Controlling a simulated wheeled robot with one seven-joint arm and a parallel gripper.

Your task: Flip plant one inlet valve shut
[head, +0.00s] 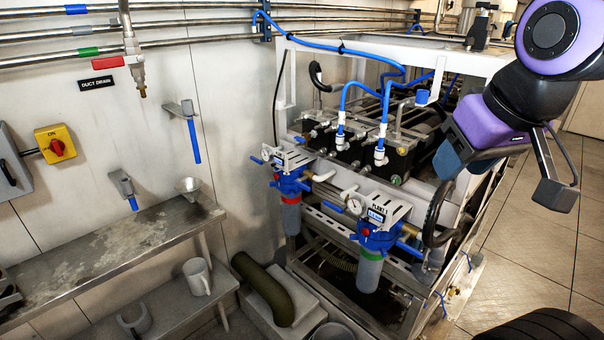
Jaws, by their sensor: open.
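The plant one unit is the right-hand blue filter head (375,240), with a grey bowl and green ring below it. Its label plate (381,207) appears to read PLANT 1. A small blue lever (325,190) with a gauge beside it sits on the pipe at its left; I cannot tell for certain that this is the inlet valve or how it is set. My gripper (502,178) is open and empty at the upper right, right of and above the plant one unit, apart from it. One finger overlaps the white frame's right side in the picture.
A second filter unit (288,187) with a red ring stands left of plant one. Blue hoses (352,52) arch over the frame (420,58). A steel bench (110,240) with a mug (197,277) below lies left. The floor at right (545,235) is mostly clear.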

